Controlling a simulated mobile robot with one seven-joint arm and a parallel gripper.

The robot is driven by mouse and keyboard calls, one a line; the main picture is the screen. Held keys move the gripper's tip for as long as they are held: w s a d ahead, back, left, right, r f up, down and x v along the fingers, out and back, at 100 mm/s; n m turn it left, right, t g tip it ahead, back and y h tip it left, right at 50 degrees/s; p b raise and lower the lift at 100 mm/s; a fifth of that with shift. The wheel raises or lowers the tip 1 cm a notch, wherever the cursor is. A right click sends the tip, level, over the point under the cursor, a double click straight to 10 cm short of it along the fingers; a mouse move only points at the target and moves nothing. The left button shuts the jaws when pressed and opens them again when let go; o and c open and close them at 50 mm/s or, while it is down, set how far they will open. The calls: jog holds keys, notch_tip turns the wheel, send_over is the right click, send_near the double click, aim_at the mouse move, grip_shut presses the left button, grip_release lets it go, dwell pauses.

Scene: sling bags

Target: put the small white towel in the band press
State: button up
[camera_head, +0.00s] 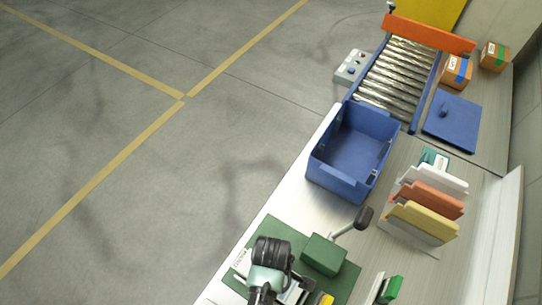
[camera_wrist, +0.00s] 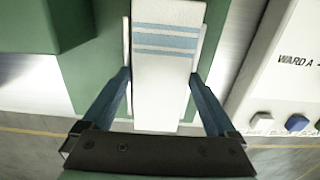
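The small white towel (camera_wrist: 165,75), folded long and narrow with pale blue stripes, lies between the two blue fingers of my gripper (camera_wrist: 161,72) in the wrist view. Both fingertips are right at its side edges; whether they grip it is not clear. In the head view my gripper (camera_head: 268,283) is over the green mat, and mostly covers the towel (camera_head: 292,291). A green block with a lever and dark knob, apparently the band press (camera_head: 323,255), stands just right of my gripper. Its green side (camera_wrist: 35,25) seems to show at upper left in the wrist view.
A white panel marked WARD A (camera_wrist: 285,65) with buttons lies close on the right in the wrist view. A blue crate (camera_head: 335,178), upright coloured boards (camera_head: 425,215), a roller conveyor (camera_head: 395,80) and a blue lid (camera_head: 452,122) stand farther along the bench.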

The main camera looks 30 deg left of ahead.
notch_tip(320, 180, up, 12)
jog(key=shift+r, duration=0.2)
dwell(0.5)
jog(key=w+r+m+t+y, duration=0.1)
jog(key=w+r+m+t, duration=0.4)
jog(key=w+r, duration=0.75)
jog(key=w+d+r+m+t, duration=0.15)
jog(key=w+r+t, duration=0.35)
jog(key=r, duration=0.6)
jog(key=w+d+r+m+t, duration=0.1)
jog(key=w+r+m+t, duration=0.3)
jog(key=r, duration=0.7)
jog(key=s+d+r+m+t, duration=0.2)
jog(key=s+r+t, duration=0.1)
jog(key=r, duration=0.7)
jog(key=s+d+r+m+t+h, duration=0.1)
jog(key=s+d+r+m+t, duration=0.2)
jog(key=r+t, duration=0.3)
jog(key=s+d+r+m+t, duration=0.2)
jog(key=s+r+t, duration=0.2)
jog(key=r, duration=1)
jog(key=shift+s+d+r, duration=0.15)
jog(key=shift+s+r, duration=0.15)
jog(key=shift+s, duration=0.05)
